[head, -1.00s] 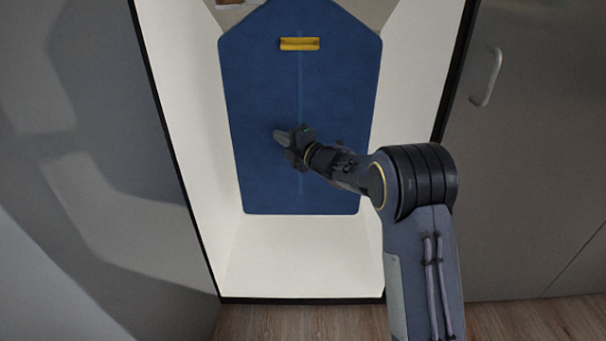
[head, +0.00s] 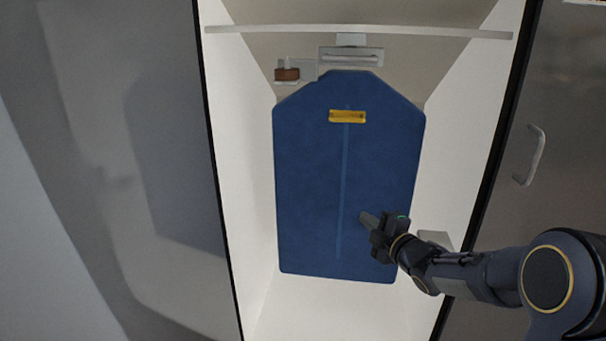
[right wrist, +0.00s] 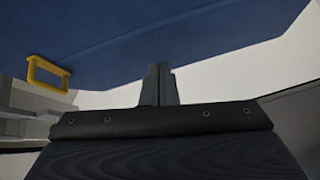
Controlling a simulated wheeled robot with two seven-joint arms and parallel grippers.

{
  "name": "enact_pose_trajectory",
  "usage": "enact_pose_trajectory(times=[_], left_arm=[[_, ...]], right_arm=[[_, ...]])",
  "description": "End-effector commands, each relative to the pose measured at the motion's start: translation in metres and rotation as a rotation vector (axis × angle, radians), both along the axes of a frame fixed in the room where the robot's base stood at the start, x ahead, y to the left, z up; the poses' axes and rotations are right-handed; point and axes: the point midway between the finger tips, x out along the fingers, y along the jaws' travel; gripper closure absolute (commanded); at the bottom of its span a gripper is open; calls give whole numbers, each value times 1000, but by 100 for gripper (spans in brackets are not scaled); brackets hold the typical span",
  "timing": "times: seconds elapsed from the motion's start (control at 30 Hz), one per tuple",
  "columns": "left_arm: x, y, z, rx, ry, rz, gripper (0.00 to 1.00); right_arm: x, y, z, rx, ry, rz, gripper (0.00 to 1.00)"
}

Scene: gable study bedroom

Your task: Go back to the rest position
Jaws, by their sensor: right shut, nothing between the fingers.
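My right gripper (head: 371,221) is shut and empty. In the head view it shows in front of the lower right part of a blue board (head: 310,180). In the right wrist view its closed fingers (right wrist: 158,85) point toward the underside of that board (right wrist: 200,45). I see no contact between the fingers and the board. My right arm comes in from the lower right. My left gripper is not in view.
The blue board with a yellow handle (head: 347,116) stands inside a white, lit cabinet (head: 245,130). A shelf or rail (head: 270,29) crosses above it. Grey doors flank the opening; the right one (head: 560,110) has a metal handle (head: 530,156).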

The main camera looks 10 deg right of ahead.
Motion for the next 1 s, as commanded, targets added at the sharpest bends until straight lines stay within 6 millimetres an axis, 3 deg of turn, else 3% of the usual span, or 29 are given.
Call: enact_pose_trajectory(times=[0.03, 0.1, 0.2, 0.33, 0.5, 0.87, 0.9, 1.0], left_arm=[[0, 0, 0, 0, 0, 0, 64], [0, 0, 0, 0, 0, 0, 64], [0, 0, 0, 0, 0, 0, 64], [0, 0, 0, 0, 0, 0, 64], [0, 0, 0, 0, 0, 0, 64], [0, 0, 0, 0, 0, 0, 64], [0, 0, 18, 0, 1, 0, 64], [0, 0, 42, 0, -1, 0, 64]], right_arm=[[-16, -21, 12, 99, 60, -91, 100], [-44, -46, 17, 276, 185, -224, 100], [-99, -64, 13, 545, 376, -390, 100], [-182, -58, -5, 869, 632, -559, 100], [-270, -27, -30, 1141, 903, -699, 100], [-391, 33, -65, 1394, 1273, -883, 100], [-391, 34, -46, 1394, 1280, -886, 100], [-389, 33, -23, 1390, 1277, -885, 100]])
